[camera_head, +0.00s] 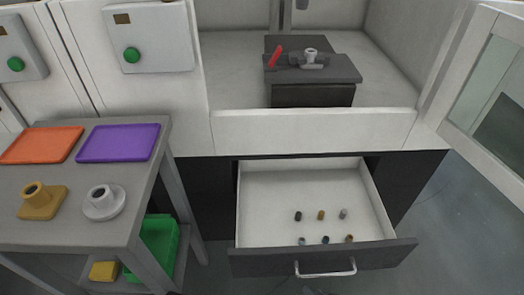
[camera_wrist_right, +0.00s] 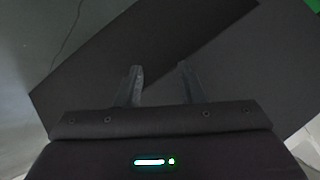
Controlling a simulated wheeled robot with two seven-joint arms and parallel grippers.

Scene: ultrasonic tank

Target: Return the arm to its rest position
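My right gripper (camera_wrist_right: 160,72) shows in the right wrist view with its two fingers apart and nothing between them. Behind the fingers are dark flat surfaces and grey floor. I cannot make out either gripper clearly in the head view. My left gripper is not in view.
An open drawer (camera_head: 285,230) with several small coloured pieces juts out below the white cabinet. A side table (camera_head: 75,215) at the left holds an orange tray (camera_head: 42,145), a purple tray (camera_head: 119,143) and two flanged fittings. A glass door (camera_head: 495,95) stands open at the right.

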